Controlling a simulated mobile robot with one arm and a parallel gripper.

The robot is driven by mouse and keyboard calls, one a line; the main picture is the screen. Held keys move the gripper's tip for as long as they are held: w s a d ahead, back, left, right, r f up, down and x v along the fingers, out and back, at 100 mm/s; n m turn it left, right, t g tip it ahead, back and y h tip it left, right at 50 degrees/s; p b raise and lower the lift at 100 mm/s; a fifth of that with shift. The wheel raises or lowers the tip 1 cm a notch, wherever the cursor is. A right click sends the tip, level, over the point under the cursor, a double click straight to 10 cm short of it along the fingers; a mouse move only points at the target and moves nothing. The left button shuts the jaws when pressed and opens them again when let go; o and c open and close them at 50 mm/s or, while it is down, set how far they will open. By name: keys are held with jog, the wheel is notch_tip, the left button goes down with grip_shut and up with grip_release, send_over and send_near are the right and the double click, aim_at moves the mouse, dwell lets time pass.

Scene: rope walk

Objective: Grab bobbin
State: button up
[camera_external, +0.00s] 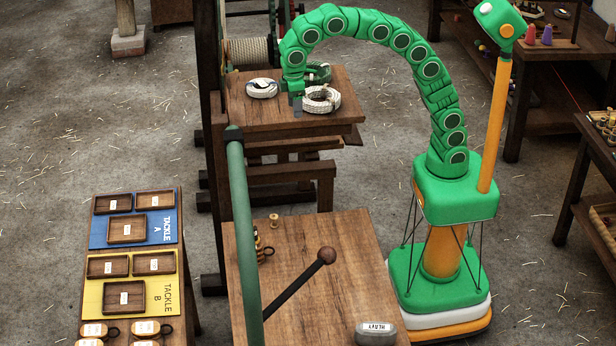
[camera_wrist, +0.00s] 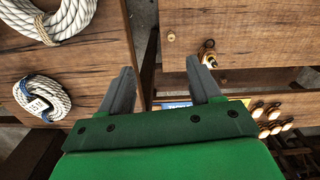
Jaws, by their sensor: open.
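A small pale wooden piece, which looks like a bobbin (camera_external: 273,220), stands on the front wooden table; it also shows in the wrist view (camera_wrist: 171,36), near the table's edge. It is too small to make out its form clearly. My gripper (camera_external: 297,105) is over the back table among the rope coils, well away from the bobbin. In the wrist view its two grey fingers (camera_wrist: 160,72) are apart, with nothing between them.
A brass fitting (camera_wrist: 208,57) is beside the bobbin. A green rail (camera_external: 240,220) and a dark lever (camera_external: 300,283) cross the front table. Tackle trays (camera_external: 127,229) lie left.

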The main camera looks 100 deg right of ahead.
jog(key=w+a+f, duration=0.3)
jog(key=w, duration=0.4)
send_over(274, 217)
jog(key=shift+n, duration=0.3)
jog(key=f, duration=3.3)
jog(key=shift+d+f, duration=0.1)
jog(key=shift+d, duration=0.15)
jog(key=shift+w+a+f, duration=0.1)
jog(key=shift+a+f, duration=0.05)
jog(key=shift+f, duration=4)
jog(key=shift+c, duration=0.4)
jog(key=c, duration=1)
